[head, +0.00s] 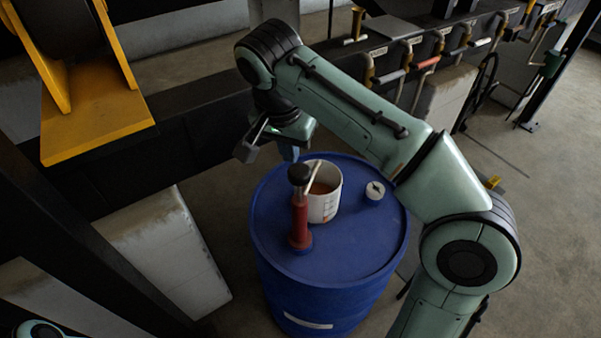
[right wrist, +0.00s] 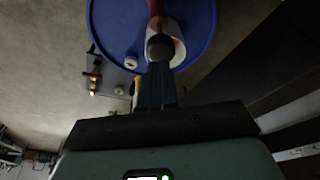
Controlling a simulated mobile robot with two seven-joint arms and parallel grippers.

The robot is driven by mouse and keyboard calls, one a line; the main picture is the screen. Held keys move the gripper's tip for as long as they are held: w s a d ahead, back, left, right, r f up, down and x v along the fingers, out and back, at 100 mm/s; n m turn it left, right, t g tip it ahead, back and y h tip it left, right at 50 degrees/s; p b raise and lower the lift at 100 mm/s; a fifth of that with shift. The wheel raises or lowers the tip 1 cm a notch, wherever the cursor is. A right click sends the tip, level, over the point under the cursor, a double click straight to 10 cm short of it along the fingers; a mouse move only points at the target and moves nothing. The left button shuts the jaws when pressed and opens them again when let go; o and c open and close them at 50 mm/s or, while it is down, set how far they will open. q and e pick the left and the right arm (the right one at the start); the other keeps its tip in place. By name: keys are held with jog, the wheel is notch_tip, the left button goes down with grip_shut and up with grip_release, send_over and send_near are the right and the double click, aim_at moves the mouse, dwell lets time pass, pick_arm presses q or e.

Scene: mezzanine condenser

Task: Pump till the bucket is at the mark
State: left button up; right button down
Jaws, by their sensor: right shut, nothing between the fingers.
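A red hand pump (head: 299,222) with a black knob (head: 299,174) on top stands on the blue drum (head: 345,255). A white bucket (head: 333,205) with marks on its side stands beside it, with brownish liquid inside; I cannot read the level against the marks. A pale spout (head: 314,173) reaches over the bucket. My right gripper (head: 289,153) is shut and empty, with its fingers just above and behind the knob. In the right wrist view the shut fingers (right wrist: 157,82) point at the knob (right wrist: 160,47); I cannot tell whether they touch. My left gripper is not in view.
A white cap (head: 375,190) sits on the drum top to the right of the bucket. A yellow bracket (head: 95,115) and dark beams lie to the left. A pipe rack with several valves (head: 400,75) runs behind. Bare floor (head: 500,165) shows at right.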

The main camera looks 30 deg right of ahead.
aim_at(298, 172)
jog(key=shift+w+d+f, duration=0.25)
jog(key=shift+w+d, duration=0.05)
jog(key=shift+d, duration=0.25)
jog(key=b+x, duration=0.2)
jog(key=x, duration=0.4)
jog(key=shift+s+b, duration=0.15)
jog(key=shift+b, duration=0.25)
jog(key=shift+f, duration=0.45)
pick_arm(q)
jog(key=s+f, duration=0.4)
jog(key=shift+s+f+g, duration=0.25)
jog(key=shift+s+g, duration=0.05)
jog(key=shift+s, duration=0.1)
pick_arm(e)
jog(key=shift+w+d+f, duration=0.1)
jog(key=shift+w, duration=0.15)
